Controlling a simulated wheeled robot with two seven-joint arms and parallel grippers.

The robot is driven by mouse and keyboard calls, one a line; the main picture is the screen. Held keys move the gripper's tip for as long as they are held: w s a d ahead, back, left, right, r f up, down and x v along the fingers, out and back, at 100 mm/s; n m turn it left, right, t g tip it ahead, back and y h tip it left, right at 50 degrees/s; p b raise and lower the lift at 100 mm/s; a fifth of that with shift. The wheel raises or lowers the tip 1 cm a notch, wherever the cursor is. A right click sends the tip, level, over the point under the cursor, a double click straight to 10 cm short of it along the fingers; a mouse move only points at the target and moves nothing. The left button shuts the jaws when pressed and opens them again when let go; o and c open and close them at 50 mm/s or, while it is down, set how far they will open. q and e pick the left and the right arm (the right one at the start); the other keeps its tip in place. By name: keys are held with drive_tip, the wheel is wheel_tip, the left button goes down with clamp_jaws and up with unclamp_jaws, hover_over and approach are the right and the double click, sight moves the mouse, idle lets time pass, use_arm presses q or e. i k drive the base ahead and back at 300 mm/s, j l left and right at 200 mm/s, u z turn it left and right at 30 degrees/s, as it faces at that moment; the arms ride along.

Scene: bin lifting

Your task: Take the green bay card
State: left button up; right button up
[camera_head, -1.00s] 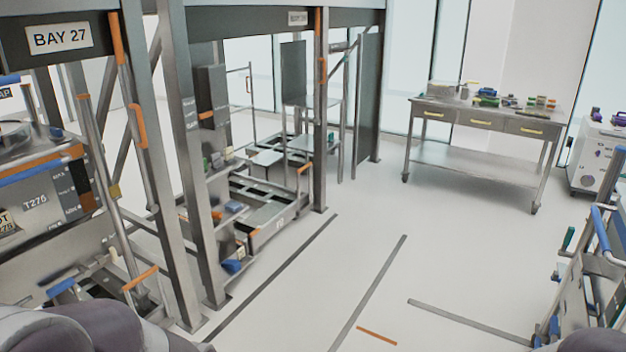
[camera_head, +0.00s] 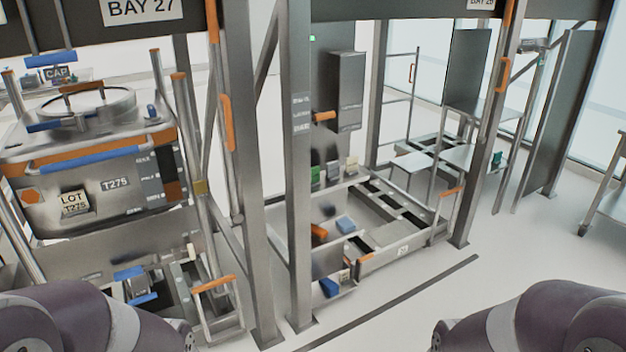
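A small green card-like piece (camera_head: 316,174) stands at the left end of a short row on a narrow ledge, just right of the middle steel post. A grey-blue piece (camera_head: 333,171) and a pale piece (camera_head: 352,164) stand to its right. I cannot read any marking on the green piece. Only my arm links show, at the bottom left and bottom right corners; both grippers are out of view.
Steel posts (camera_head: 298,190) stand in front of the bay. A lidded bin marked T275 (camera_head: 95,182) sits at the left under the BAY 27 sign (camera_head: 141,9). An empty low frame (camera_head: 400,232) lies behind the posts.

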sight(315, 171)
drive_tip(key=i+l+u, duration=0.1)
drive_tip(key=i+l, duration=0.2)
drive_tip(key=i, duration=0.15)
drive_tip(key=i+l, duration=0.3)
drive_tip(key=i+u, duration=0.05)
drive_tip(key=i, duration=0.1)
